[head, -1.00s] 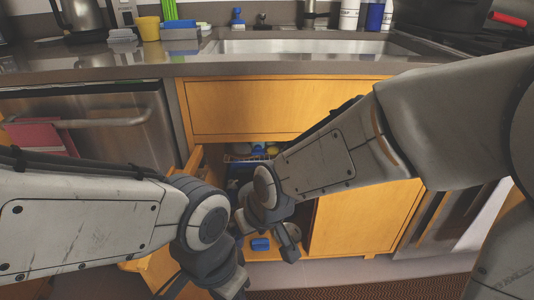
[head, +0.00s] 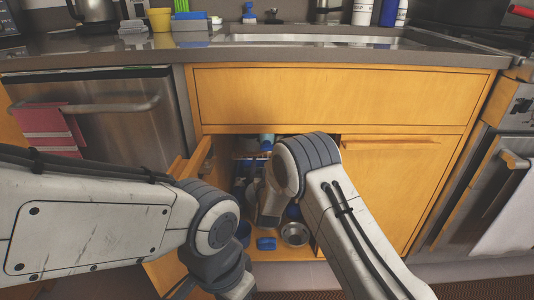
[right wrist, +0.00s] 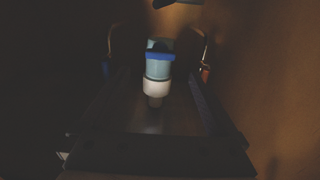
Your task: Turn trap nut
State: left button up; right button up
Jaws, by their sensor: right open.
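Under the sink, in the open cabinet, a pale blue drain pipe (head: 267,142) shows at the top of the opening in the head view. In the right wrist view, the trap hangs upright with a blue ring nut (right wrist: 160,56) above a white lower piece (right wrist: 157,88). I cannot tell which ring is the trap nut. My right gripper (head: 268,208) reaches into the cabinet, its tips hidden in the head view. In the right wrist view, its dark open jaws (right wrist: 158,105) lie either side of the picture's middle, with the trap ahead between them, apparently untouched. My left gripper's fingers are outside the picture.
Blue-marked (right wrist: 105,69) and red-marked (right wrist: 205,74) valves with hoses flank the trap. A metal bowl (head: 295,234) and a blue item (head: 266,243) lie on the cabinet floor. The open left door (head: 195,165) and closed right door (head: 395,190) bound the opening.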

aim_at(267, 147)
jog(key=w+b, duration=0.2)
jog(key=w, duration=0.6)
jog(key=shift+b, duration=0.3)
jog(key=c, duration=1.4)
